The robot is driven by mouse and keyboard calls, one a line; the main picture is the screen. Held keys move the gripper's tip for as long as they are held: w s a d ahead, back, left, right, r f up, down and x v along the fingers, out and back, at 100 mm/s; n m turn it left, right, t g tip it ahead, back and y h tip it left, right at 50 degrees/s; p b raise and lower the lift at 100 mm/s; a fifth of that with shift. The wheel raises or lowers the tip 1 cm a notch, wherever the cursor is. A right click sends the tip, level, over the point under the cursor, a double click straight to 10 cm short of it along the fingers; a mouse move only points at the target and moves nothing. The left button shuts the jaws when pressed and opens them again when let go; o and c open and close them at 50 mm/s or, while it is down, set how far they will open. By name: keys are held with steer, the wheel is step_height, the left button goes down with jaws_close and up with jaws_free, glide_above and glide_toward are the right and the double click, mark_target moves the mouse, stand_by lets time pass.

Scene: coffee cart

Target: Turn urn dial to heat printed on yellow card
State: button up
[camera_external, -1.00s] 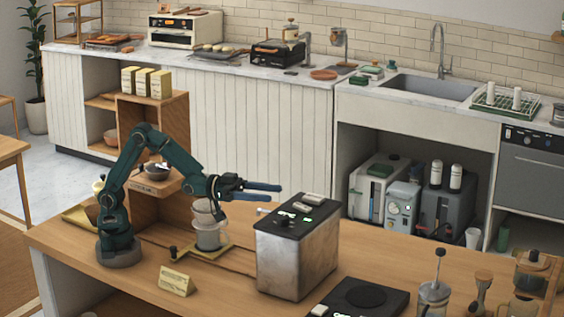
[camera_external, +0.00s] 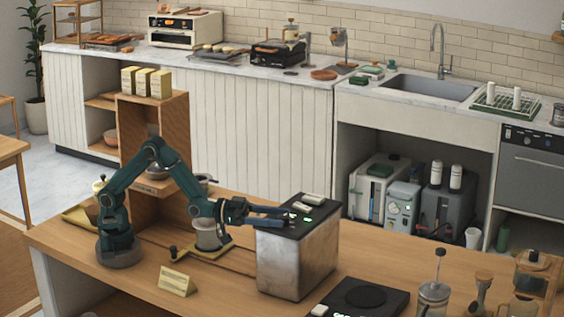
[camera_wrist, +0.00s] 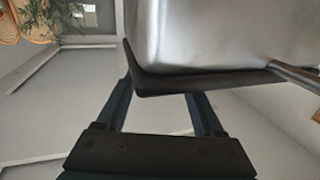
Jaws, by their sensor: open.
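The urn (camera_external: 297,262) is a boxy brushed-metal body with a black top and a small lit green mark, standing upright on the wooden counter. My gripper (camera_external: 285,216) is open, with its two blue fingers at the urn's upper left edge; whether they touch it I cannot tell. In the wrist view, my gripper (camera_wrist: 160,88) has its fingers spread apart with nothing seen held between them, below the urn's metal wall (camera_wrist: 210,30) and black rim. The dial is not clearly seen; the fingers cover that side. The yellow card (camera_external: 177,281) stands on the counter at front left, its print too small to read.
A black hot plate (camera_external: 362,297) and a glass press (camera_external: 433,298) stand to the right. The counter between card and urn is clear.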

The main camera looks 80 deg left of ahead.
steer(key=shift+x, duration=1)
jaws_close()
steer(key=shift+m+h, duration=0.3)
steer(key=shift+h, duration=0.1)
steer(key=shift+r+m+g+h, duration=0.15)
steer(key=shift+m+g+h, duration=0.75)
steer(key=shift+h, duration=0.3)
steer(key=shift+m+g+h, duration=1)
steer(key=shift+g+h, duration=0.1)
steer(key=shift+h, duration=0.1)
